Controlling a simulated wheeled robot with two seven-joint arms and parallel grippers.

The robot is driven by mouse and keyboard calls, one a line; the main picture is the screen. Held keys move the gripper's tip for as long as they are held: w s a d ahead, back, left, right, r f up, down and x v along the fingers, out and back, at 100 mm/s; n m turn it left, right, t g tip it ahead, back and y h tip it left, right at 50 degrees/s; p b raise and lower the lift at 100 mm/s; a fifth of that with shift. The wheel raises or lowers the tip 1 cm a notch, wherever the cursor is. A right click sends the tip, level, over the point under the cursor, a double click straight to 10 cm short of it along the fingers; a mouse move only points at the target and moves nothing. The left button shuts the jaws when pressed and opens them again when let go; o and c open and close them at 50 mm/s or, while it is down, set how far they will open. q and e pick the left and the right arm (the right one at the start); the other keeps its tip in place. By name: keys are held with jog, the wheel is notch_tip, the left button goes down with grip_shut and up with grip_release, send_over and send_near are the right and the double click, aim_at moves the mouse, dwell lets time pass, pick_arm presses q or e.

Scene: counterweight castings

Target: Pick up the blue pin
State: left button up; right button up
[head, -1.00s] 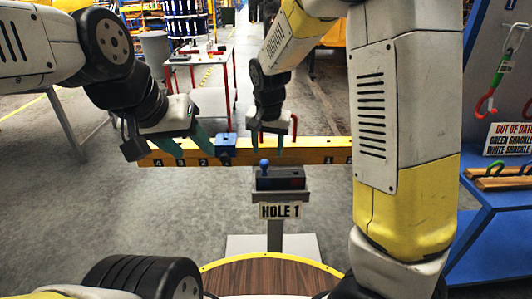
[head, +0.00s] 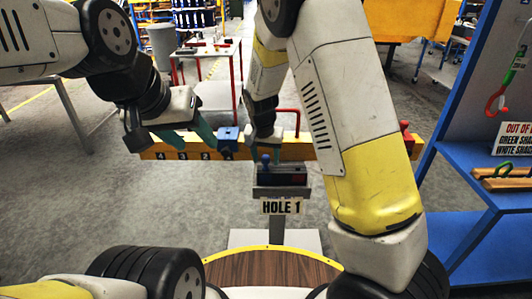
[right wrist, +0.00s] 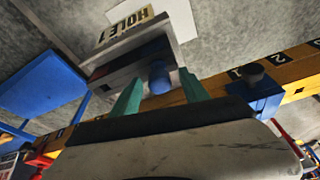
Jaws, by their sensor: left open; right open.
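The blue pin (head: 265,159) stands with its round head up at the dark block on the stand labelled HOLE 1 (head: 281,206). In the right wrist view the pin's head (right wrist: 160,76) shows between and just beyond the two teal fingertips. My right gripper (head: 264,148) is open, pointing down over the pin; the wrist view shows its fingers (right wrist: 162,95) apart, one on each side of the head. Whether they touch it I cannot tell. The pin's shaft is hidden. My left gripper (head: 190,138) is open and empty, at the beam's left part.
A yellow numbered beam (head: 325,153) crosses behind the stand, with a blue block (head: 227,137) riding on it and a red block (head: 406,140) towards its right end. A blue shelf (head: 465,175) with a sign stands at the right. A red-framed table (head: 212,50) is behind.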

grip_shut()
notch_tip(320, 180, up, 10)
jog(key=shift+w+f, duration=0.1)
notch_tip(320, 180, up, 8)
jog(key=shift+f, duration=0.2)
dwell(1.3)
